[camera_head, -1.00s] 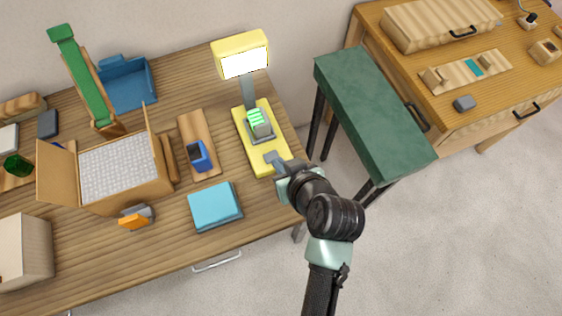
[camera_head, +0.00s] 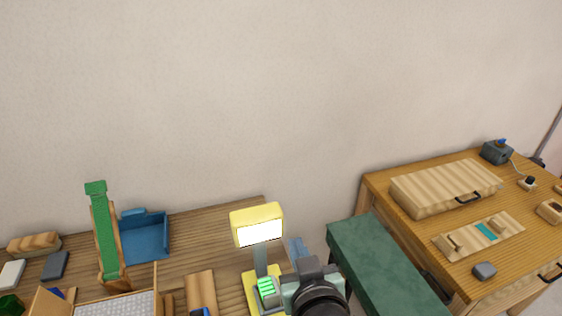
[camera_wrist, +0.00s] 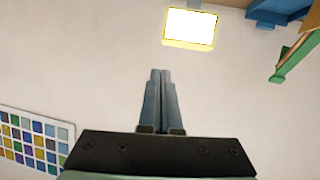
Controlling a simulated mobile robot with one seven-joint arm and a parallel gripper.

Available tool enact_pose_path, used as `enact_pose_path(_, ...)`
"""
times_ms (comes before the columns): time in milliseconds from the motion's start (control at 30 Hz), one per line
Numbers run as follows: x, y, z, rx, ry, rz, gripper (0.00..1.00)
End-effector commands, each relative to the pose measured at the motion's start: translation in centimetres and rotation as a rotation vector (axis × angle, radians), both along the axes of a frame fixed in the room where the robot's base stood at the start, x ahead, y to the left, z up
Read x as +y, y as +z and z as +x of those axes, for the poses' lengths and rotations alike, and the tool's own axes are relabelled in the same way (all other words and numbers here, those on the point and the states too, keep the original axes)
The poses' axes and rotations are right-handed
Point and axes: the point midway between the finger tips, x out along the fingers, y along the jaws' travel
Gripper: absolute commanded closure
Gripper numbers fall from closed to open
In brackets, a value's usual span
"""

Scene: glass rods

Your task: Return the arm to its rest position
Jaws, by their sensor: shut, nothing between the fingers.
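My gripper (camera_head: 298,249) is raised in front of the right end of the wooden table, just right of the yellow lamp (camera_head: 257,218) in the head view. In the wrist view my gripper (camera_wrist: 161,75) has its two fingers together with nothing between them. The fingers point at the plain wall, clear of any object. The lamp's lit head (camera_wrist: 188,27) shows beyond the fingertips in the wrist view. The lower part of my arm is out of the head view.
The wooden table (camera_head: 190,232) holds a green ramp (camera_head: 105,238), a blue tray (camera_head: 140,243) and a box of white beads (camera_head: 105,307). A green bench (camera_head: 385,265) stands right of my arm, beside a wooden desk (camera_head: 455,230). A colour chart (camera_wrist: 36,140) shows in the wrist view.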

Motion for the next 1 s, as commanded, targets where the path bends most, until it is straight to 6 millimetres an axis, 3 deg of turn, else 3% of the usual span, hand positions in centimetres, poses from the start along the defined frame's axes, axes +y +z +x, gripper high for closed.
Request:
enact_pose_path(33, 0.1, 4.3, 1.1, -0.102, -0.018, -0.004, 1.0)
enact_pose_path(133, 0.4, 12.0, 2.0, -0.285, -0.055, 0.004, 1.0)
enact_pose_path(233, 0.8, 19.7, 1.6, -0.474, -0.083, 0.022, 1.0)
enact_pose_path(400, 1.7, 32.0, -2.0, -0.797, -0.11, 0.075, 1.0)
enact_pose_path(500, 2.2, 37.4, -5.0, -0.958, -0.113, 0.111, 1.0)
enact_pose_path(600, 2.6, 41.2, -7.7, -1.08, -0.112, 0.139, 1.0)
enact_pose_path(700, 2.7, 43.2, -9.5, -1.153, -0.11, 0.159, 1.0)
enact_pose_path(1000, 2.8, 44.0, -10.3, -1.182, -0.109, 0.167, 1.0)
